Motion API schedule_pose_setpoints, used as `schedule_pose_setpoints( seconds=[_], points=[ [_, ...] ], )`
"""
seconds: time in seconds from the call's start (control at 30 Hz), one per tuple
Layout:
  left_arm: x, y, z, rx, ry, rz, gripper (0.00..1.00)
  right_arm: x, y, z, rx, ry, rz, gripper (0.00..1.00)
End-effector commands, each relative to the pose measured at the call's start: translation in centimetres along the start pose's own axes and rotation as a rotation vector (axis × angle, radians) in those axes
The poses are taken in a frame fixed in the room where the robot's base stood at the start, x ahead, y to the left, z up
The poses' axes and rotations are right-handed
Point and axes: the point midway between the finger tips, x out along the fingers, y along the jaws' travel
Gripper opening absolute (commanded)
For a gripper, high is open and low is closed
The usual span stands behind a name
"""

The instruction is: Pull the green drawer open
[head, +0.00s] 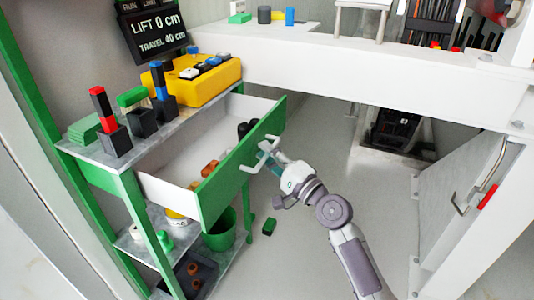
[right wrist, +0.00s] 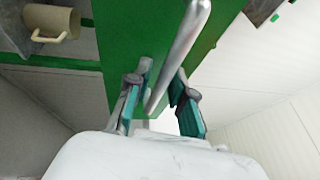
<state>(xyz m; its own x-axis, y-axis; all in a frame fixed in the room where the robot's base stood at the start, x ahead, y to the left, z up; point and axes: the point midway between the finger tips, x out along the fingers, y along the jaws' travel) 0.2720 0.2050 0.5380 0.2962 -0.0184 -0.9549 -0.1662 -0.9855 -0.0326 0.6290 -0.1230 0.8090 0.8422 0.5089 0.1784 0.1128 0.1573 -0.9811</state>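The green drawer (head: 222,190) stands well out of the green-framed workbench in the head view, with its white inside showing. Its silver bar handle (head: 248,168) is on the green front and also crosses the right wrist view (right wrist: 182,45). My right gripper (head: 268,153) is at the handle. In the right wrist view its teal-padded fingers (right wrist: 160,105) are spread, one on each side of the bar, with gaps visible. Whether either finger touches the bar is unclear. My left gripper is not in view.
The drawer holds brown pieces (head: 208,168) and dark cylinders. On the bench top (head: 95,152) are colored blocks and a yellow button box (head: 205,84). Clear floor lies right of the drawer.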

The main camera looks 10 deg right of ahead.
Motion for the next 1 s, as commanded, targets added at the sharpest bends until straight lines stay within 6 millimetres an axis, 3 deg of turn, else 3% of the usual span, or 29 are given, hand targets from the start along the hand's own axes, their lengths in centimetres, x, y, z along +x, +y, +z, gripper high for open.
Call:
schedule_pose_setpoints(
  seconds=[0.33, 0.47, 0.8, 1.0],
  points=[
    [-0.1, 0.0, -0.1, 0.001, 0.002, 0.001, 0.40, 0.0, -0.1, 0.0, 0.000, 0.000, -0.001, 0.37],
    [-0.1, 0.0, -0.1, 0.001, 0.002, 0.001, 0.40, -0.9, 0.0, -0.1, -0.001, 0.001, 0.000, 0.37],
    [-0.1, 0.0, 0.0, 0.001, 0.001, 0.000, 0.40, -7.8, 0.1, 0.0, -0.003, 0.000, 0.004, 0.37],
    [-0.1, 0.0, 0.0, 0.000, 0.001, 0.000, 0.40, -10.9, 0.1, 0.0, 0.000, 0.001, 0.003, 0.37]
  ],
)
